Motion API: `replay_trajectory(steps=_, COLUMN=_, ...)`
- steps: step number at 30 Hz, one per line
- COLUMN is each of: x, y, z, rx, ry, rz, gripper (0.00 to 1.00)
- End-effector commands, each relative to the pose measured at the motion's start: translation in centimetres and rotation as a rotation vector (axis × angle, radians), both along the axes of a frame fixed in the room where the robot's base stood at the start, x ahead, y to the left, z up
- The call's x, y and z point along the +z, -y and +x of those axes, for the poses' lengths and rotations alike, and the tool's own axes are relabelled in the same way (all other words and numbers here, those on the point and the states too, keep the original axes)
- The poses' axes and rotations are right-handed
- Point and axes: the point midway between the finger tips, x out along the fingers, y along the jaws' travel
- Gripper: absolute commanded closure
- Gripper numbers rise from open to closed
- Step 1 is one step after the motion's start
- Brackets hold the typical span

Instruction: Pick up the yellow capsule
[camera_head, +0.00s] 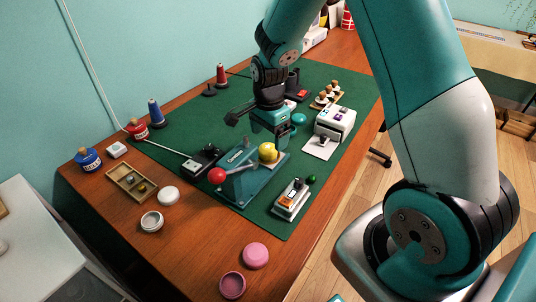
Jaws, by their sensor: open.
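The yellow capsule (267,152) shows as a small rounded yellow shape. It is at the right end of a teal device (237,182) on the green mat. My gripper (279,137) is open and points down just above and slightly to the right of the capsule. I see nothing between its fingers. From this angle I cannot tell whether a finger touches the capsule. The capsule's lower side is hidden by the device.
A red ball (217,175) is at the device's left end. A white box (335,121) is farther back. A wooden tray (124,180) and round containers lie on the left. The mat's front left is clear.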

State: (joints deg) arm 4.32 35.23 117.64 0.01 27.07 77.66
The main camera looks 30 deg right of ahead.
Motion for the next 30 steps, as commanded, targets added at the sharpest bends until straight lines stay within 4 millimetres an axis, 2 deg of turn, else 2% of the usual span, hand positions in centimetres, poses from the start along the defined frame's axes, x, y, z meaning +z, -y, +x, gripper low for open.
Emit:
replay_trajectory(steps=9, x=-4.5, y=0.2, z=0.1, rx=0.001, ry=-0.003, rz=0.001, gripper=0.13)
replay_trajectory(steps=18, x=-5.0, y=0.2, z=0.1, rx=0.001, ry=-0.001, rz=0.000, gripper=0.13)
replay_trajectory(steps=25, x=-4.9, y=0.2, z=0.1, rx=0.001, ry=-0.001, rz=0.000, gripper=0.66)
replay_trajectory(steps=30, x=-4.9, y=0.2, z=0.1, rx=0.001, ry=-0.001, rz=0.000, gripper=0.67)
